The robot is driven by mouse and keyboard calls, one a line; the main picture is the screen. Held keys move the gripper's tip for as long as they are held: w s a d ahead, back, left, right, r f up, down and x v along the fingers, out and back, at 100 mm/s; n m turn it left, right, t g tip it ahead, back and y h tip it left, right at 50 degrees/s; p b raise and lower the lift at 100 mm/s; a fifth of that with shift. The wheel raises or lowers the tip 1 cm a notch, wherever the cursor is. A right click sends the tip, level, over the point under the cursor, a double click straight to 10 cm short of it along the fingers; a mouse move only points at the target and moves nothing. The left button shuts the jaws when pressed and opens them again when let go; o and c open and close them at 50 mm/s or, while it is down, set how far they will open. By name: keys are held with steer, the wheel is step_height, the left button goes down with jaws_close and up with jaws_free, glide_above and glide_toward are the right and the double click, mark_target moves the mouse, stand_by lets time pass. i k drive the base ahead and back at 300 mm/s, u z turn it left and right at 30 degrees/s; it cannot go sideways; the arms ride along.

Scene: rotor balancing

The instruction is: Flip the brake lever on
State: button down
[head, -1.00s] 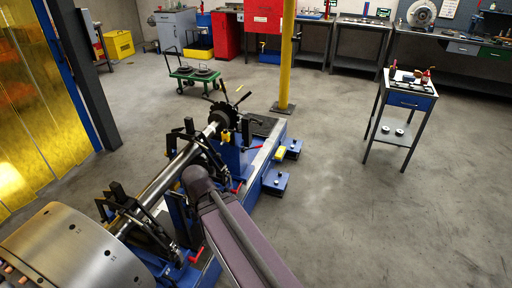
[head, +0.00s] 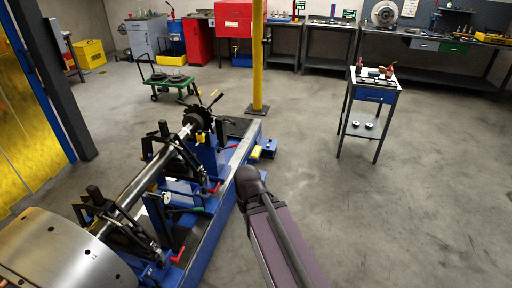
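The balancing machine has a blue bed (head: 208,240) and carries a long steel rotor shaft (head: 150,175). A large steel drum (head: 62,255) is at the shaft's near end and a dark toothed disc (head: 198,118) at its far end. A thin black lever (head: 216,100) sticks up beside the disc; I cannot tell whether it is the brake lever. Red handles show on the near support (head: 178,256) and the middle support (head: 213,188). My purple-grey arm reaches in from the bottom, right of the bed. My gripper is not visible.
A small tool cart (head: 375,95) stands at right, with open floor between it and the machine. A yellow post (head: 258,60) rises behind the bed. A green trolley (head: 168,82) is behind the disc. A yellow screen (head: 30,130) stands at left. Workbenches line the back.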

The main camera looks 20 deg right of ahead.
mark_target(219, 149)
steer(key=z, duration=0.5)
steer(key=k, duration=1)
steer(key=z, duration=0.7)
steer(key=i, duration=1.5)
steer(key=u, duration=1.25)
steer(key=i, duration=0.95)
steer(key=u, duration=0.55)
